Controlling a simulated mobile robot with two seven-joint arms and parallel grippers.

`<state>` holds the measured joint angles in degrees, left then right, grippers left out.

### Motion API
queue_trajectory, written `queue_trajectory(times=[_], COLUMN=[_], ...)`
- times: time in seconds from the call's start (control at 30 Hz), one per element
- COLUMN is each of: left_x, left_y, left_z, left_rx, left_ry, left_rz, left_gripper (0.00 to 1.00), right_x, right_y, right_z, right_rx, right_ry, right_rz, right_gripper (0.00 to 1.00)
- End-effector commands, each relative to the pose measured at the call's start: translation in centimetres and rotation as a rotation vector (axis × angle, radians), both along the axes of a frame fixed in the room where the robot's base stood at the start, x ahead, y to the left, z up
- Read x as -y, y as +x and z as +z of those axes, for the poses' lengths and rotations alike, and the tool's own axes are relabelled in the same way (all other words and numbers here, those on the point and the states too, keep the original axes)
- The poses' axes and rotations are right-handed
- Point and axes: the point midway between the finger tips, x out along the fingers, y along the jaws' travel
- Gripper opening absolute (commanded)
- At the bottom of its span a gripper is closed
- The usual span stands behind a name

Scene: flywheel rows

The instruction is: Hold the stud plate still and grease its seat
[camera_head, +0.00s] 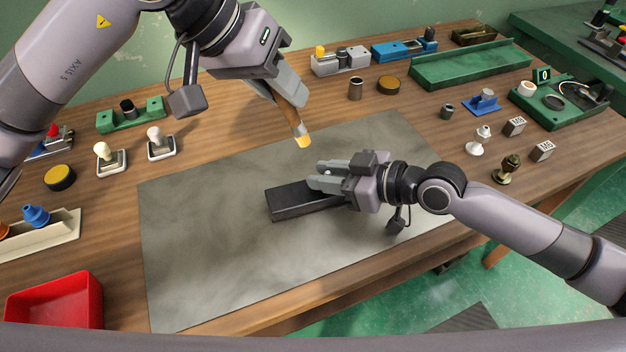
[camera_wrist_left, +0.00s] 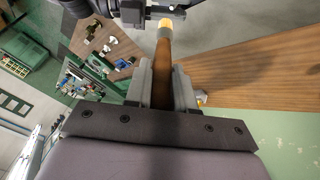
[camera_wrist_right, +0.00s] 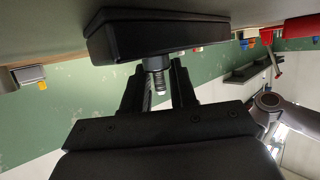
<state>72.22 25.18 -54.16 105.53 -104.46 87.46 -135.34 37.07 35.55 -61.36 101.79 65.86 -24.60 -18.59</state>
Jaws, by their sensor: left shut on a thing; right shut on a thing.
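The stud plate (camera_head: 288,204) is a dark rectangular block lying on the grey mat (camera_head: 200,240). My right gripper (camera_head: 318,178) is shut on its stud from the right side. In the right wrist view the block (camera_wrist_right: 150,38) fills the top, and its threaded metal stud (camera_wrist_right: 158,82) shows between the fingers. My left gripper (camera_head: 291,100) is shut on a brown-handled brush (camera_head: 296,124) with a yellow tip. The brush tilts downward and its tip is in the air above and behind the plate, apart from it. The brush also shows in the left wrist view (camera_wrist_left: 165,55). The seat cannot be made out.
A red bin (camera_head: 55,308) stands at the front left. White-knobbed stands (camera_head: 161,143) and a green holder (camera_head: 130,115) are at the left. A long green tray (camera_head: 470,68) and a green fixture (camera_head: 560,103) are at the back right. The mat around the plate is clear.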

Motion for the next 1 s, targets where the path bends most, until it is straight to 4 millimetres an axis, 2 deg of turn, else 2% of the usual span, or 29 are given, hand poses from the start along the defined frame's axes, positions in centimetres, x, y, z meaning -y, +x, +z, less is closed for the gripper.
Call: queue_trajectory(times=[0.17, 0.43, 0.8, 1.0], left_x=[0.0, -0.2, -0.2, -0.2], left_y=[0.1, 0.1, 0.1, 0.1], left_z=[-1.1, -6.7, -10.1, -11.3], left_rx=[-0.020, -0.110, -0.115, -0.114], left_ry=[0.009, 0.052, 0.055, 0.054], left_rz=[-0.004, -0.041, -0.045, -0.045], left_gripper=[0.00, 0.00, 0.00, 0.00], right_x=[0.0, 0.0, 0.0, 0.0], right_y=[0.0, 0.0, 0.0, 0.0], right_z=[0.0, 0.0, 0.0, 0.0], right_rx=[0.000, 0.000, 0.000, 0.000], right_ry=[-0.001, -0.001, -0.001, 0.000], right_rz=[0.000, 0.000, -0.001, -0.001], right_gripper=[0.05, 0.05, 0.05, 0.05])
